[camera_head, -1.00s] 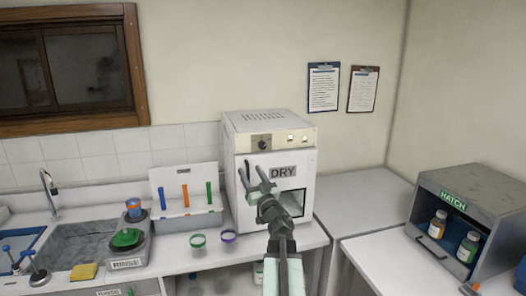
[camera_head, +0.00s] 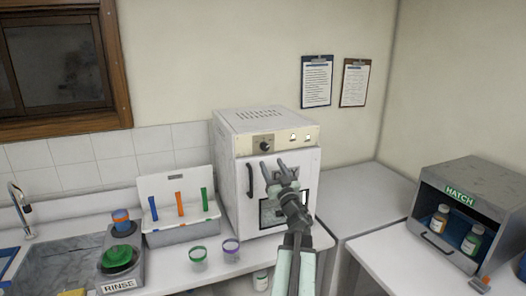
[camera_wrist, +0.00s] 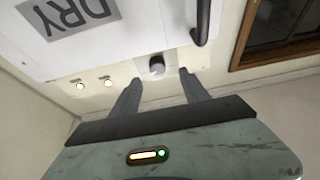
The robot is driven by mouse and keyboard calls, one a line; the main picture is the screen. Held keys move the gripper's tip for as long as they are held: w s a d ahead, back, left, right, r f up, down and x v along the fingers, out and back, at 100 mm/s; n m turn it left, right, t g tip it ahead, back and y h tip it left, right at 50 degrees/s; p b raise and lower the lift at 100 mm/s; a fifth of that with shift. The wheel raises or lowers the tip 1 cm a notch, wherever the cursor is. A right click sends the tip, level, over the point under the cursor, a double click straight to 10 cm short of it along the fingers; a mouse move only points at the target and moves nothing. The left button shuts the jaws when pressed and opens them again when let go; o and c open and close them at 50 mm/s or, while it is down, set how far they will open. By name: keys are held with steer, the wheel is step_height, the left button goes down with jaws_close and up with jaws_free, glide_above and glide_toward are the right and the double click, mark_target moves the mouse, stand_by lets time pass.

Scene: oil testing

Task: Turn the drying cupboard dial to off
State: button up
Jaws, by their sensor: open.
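The drying cupboard (camera_head: 230,165) is a white box on the counter with a DRY label, seen in the wrist view (camera_wrist: 80,25). Its dark round dial (camera_head: 265,146) sits on a beige panel at the top front. In the wrist view the dial (camera_wrist: 156,66) lies ahead of and between my open fingers, apart from them. My gripper (camera_head: 280,166) is open and empty in front of the cupboard door, below the dial in the head view. It also shows in the wrist view (camera_wrist: 160,90). The dial's exact setting is too small to read.
The dark door handle (camera_wrist: 201,22) is close to one finger in the wrist view. Two small lit buttons (camera_head: 293,137) sit right of the dial. A tube rack (camera_head: 180,238) and two ringed jars (camera_head: 231,250) stand left. The grey HATCH box (camera_head: 485,181) is at right.

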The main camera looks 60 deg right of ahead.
mark_target(266, 149)
steer(key=p+x, duration=0.1)
steer(key=x, duration=0.1)
steer(key=p+x, duration=0.1)
steer(key=x, duration=0.1)
steer(key=p+x, duration=0.1)
steer(key=x, duration=0.2)
steer(key=shift+s+d+r, duration=0.2)
steer(key=shift+s+d, duration=0.05)
steer(key=shift+s, duration=0.05)
steer(key=shift+w+d, duration=0.2)
steer(key=shift+w, duration=0.15)
steer(key=shift+c, duration=0.3)
